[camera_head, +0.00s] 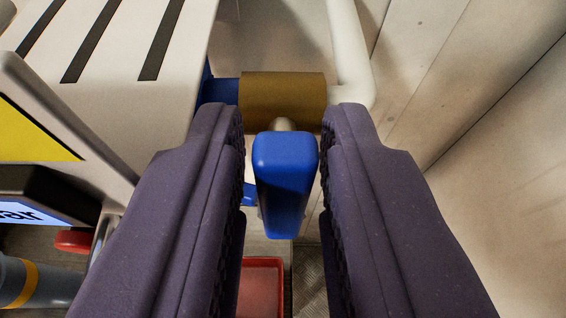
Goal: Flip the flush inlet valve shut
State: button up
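The flush inlet valve has a brass-coloured body (284,96) on a pipe at the top middle. Its blue lever handle (286,180) hangs toward me from a short pale stem, below the body in the picture. My gripper (284,125) has its two dark purple fingers on either side of the blue handle. The fingers are open, with narrow gaps showing between each pad and the handle. The lower part of each finger hides what lies behind it.
A white pipe (350,60) bends up from the valve's right side. A white slotted housing (120,70) fills the upper left. A red handle (75,241) and a grey cylinder (22,282) sit lower left. A red tray (261,285) lies below. A pale wall (480,130) stands right.

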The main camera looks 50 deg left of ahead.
jog(key=p+v, duration=0.1)
jog(key=v, duration=0.6)
jog(key=shift+s, duration=0.1)
